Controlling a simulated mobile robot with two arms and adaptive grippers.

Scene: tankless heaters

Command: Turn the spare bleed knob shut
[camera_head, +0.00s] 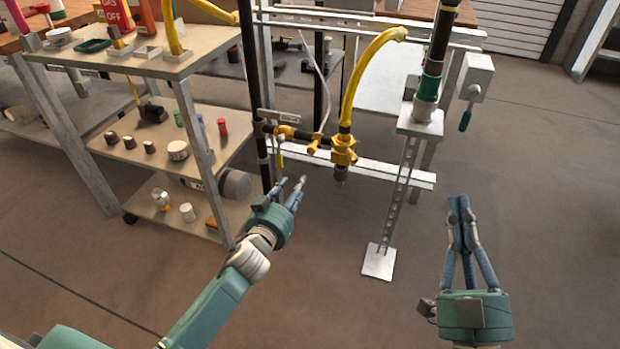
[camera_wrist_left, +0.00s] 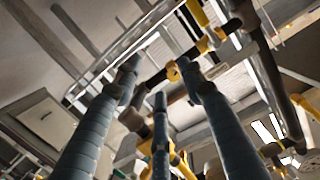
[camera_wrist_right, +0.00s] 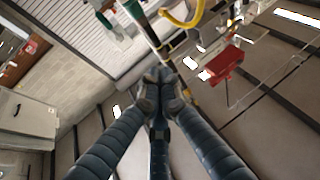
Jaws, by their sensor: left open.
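I cannot tell for sure which part is the spare bleed knob. A yellow pipe assembly with a brass-coloured fitting (camera_head: 344,152) and a small yellow lever (camera_head: 280,152) joins a black upright pipe. My left gripper (camera_head: 292,187) is open and empty, just below and in front of this pipework. In the left wrist view its spread fingers (camera_wrist_left: 160,85) point at pipes, with a small yellow piece (camera_wrist_left: 173,71) beyond them. My right gripper (camera_head: 460,202) has its fingers together, empty, over clear floor at the right. The right wrist view also shows the fingertips (camera_wrist_right: 161,85) meeting.
A shelved cart (camera_head: 205,43) at the left holds several small knobs and caps (camera_head: 178,150). A metal stand (camera_head: 378,262) with a black and green pipe (camera_head: 430,80) stands right of the pipework. A grey box with a green lever (camera_head: 465,120) hangs beside it. Floor in front is clear.

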